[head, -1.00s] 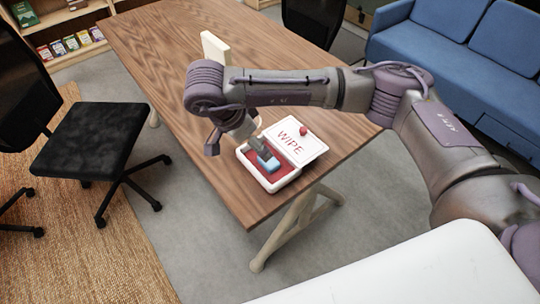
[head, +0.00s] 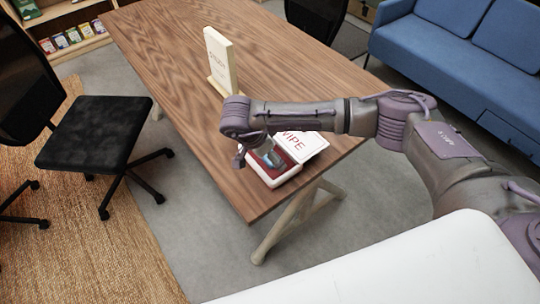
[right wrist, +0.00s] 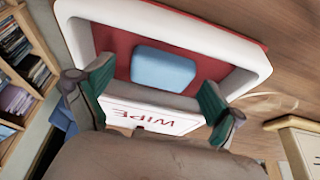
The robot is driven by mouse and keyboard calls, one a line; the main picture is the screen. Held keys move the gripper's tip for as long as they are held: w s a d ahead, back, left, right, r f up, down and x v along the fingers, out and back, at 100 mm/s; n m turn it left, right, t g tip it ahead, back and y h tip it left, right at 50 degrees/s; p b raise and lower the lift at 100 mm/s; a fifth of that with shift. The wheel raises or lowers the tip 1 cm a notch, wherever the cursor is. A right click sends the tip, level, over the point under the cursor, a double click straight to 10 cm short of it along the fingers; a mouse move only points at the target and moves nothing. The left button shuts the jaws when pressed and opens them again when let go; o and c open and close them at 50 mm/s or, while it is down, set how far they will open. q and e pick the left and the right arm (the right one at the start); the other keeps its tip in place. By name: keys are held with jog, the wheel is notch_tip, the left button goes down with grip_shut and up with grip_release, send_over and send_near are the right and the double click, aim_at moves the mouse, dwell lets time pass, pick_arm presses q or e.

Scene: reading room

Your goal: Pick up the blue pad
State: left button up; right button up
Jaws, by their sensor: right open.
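The blue pad (right wrist: 162,68) lies on the red inside of a shallow white box (right wrist: 258,62), between my right gripper's fingers in the right wrist view. My right gripper (right wrist: 156,90) is open, with a dark green finger on each side and clear gaps to the pad. I cannot tell exactly how far above the pad the fingertips are. In the head view the box (head: 282,180) sits near the table's front edge, and my gripper (head: 274,158) is over it and hides most of the pad. My left gripper is not in view.
The box's white lid (head: 311,145), marked WIPE, lies open behind it, partly behind my right arm. A pale upright sign (head: 220,62) stands on the wooden table (head: 180,80). A black chair (head: 95,133) is at the left and a blue sofa (head: 450,60) at the right.

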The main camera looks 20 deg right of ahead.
jog(key=c, duration=0.9)
jog(key=shift+c, duration=0.2)
jog(key=shift+r, duration=0.45)
jog(key=r, duration=0.2)
jog(key=r+b, duration=0.1)
jog(key=shift+s+d+r, duration=0.2)
jog(key=shift+s+r, duration=0.05)
jog(key=shift+r, duration=0.1)
jog(key=s+d+r+b, duration=0.1)
jog(key=s+d+r, duration=0.5)
jog(key=s, duration=0.3)
jog(key=shift+r, duration=0.25)
jog(key=shift+s, duration=0.1)
